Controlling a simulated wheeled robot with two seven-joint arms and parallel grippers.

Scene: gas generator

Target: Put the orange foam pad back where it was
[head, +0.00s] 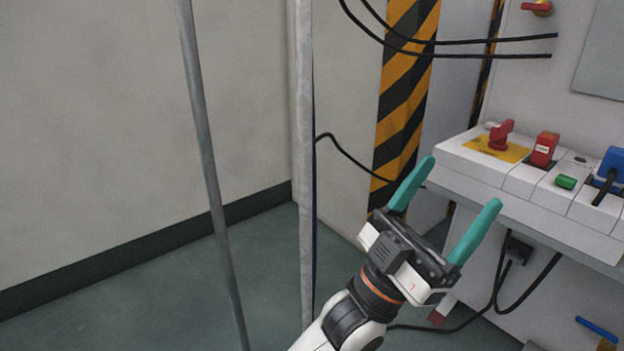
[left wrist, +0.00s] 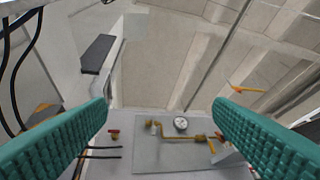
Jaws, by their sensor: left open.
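I cannot make out the orange foam pad in either view. My left gripper (head: 461,184) is open and empty, with its two teal fingers spread, in front of the grey-white control panel. In the left wrist view its fingers (left wrist: 160,108) frame a grey plate (left wrist: 150,156) with a round gauge (left wrist: 181,124) and a yellow pipe; nothing is between them. My right gripper is in neither view.
The control panel ledge (head: 520,194) carries a red rotary switch (head: 501,135), a red switch (head: 544,149), a green button (head: 566,182) and a blue plug (head: 610,165). A striped post (head: 405,90), grey poles (head: 305,150) and black cables (head: 450,43) stand nearby. Floor at left is clear.

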